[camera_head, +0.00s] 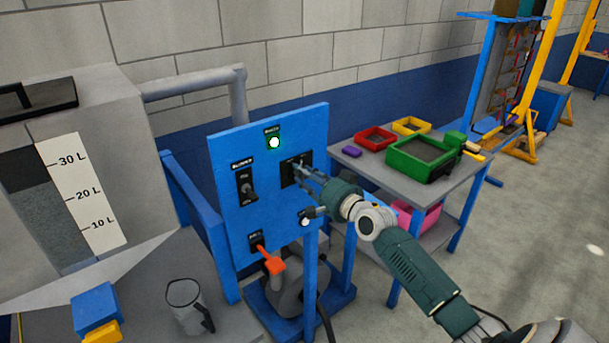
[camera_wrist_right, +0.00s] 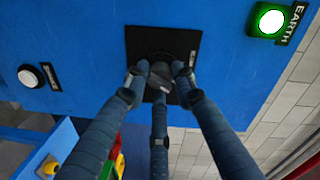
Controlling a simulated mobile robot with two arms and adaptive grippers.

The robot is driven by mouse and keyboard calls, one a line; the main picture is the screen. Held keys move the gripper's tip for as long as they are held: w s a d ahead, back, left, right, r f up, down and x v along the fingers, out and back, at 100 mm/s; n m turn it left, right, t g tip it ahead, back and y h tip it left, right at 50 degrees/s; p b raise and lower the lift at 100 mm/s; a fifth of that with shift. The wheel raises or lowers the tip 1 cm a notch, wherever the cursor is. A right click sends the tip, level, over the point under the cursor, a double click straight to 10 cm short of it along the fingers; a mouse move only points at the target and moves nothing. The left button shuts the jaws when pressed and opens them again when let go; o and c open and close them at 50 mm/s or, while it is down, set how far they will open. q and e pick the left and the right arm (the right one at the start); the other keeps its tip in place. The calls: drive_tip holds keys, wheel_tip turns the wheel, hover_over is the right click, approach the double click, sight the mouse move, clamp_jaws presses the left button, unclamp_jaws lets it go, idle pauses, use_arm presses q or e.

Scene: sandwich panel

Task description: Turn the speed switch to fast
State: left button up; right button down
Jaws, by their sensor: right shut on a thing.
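The blue panel (camera_head: 226,185) stands upright in the head view. The speed switch is a dark knob on a black square plate (camera_head: 304,160) at the panel's right side. My right gripper (camera_head: 302,172) is at that plate. In the right wrist view, the three fingers of my right gripper (camera_wrist_right: 160,82) are closed around the knob (camera_wrist_right: 158,64) in front of the black plate (camera_wrist_right: 189,44). The fingers cover most of the knob, and its setting cannot be read. My left gripper is not in view.
The panel also carries a lit green lamp (camera_head: 274,142), a black blower switch (camera_head: 247,187), a white button (camera_head: 305,221) and an orange lever (camera_head: 271,261). A grey table (camera_head: 366,172) with coloured bins (camera_head: 424,157) stands right behind. A grey jug (camera_head: 187,305) stands at lower left.

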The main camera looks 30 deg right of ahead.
drive_tip(key=c, duration=1.4)
unclamp_jaws()
drive_tip(key=s, duration=1.2)
drive_tip(key=shift+d+r, duration=0.3)
drive_tip(key=shift+r, duration=0.1)
